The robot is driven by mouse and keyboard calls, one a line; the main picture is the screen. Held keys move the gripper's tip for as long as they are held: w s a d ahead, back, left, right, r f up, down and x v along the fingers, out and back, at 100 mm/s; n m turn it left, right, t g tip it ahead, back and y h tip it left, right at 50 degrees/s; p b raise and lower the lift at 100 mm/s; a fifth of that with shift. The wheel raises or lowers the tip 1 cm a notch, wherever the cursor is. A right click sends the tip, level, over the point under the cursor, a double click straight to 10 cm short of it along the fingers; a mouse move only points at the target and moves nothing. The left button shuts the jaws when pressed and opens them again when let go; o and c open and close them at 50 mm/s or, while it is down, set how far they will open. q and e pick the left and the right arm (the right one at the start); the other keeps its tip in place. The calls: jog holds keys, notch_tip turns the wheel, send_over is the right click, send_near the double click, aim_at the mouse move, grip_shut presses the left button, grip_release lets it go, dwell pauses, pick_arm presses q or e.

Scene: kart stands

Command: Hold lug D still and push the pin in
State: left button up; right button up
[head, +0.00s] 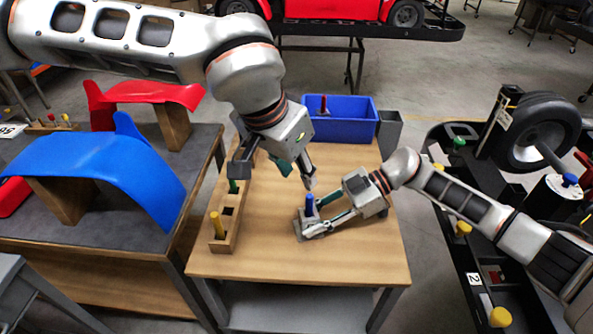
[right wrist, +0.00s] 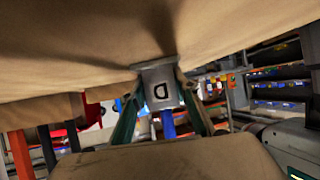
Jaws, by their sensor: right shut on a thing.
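Lug D (right wrist: 158,85), a small grey block marked D, shows upside down in the right wrist view. My right gripper (head: 312,228) is low over the wooden table, its fingers closed on either side of the lug. A blue pin (head: 309,204) stands upright at the lug, its blue part sticking out above. It also shows in the right wrist view (right wrist: 167,124). How deep the pin sits is hidden.
A wooden pin rack (head: 222,241) with a yellow pin (head: 217,226) and green pin (head: 233,187) is at left. A blue bin (head: 345,129) with a red pin and a grey bin (head: 390,133) stand behind. The front tabletop is clear. A black kart frame (head: 462,285) is at right.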

jog(key=o, duration=1.1)
jog(key=shift+o, duration=0.2)
jog(key=v, duration=1.1)
jog(key=shift+w+d+r, duration=0.1)
jog(key=shift+w+d, duration=0.05)
jog(key=shift+d, duration=0.15)
jog(key=shift+d+r, duration=0.1)
jog(key=shift+d, duration=0.05)
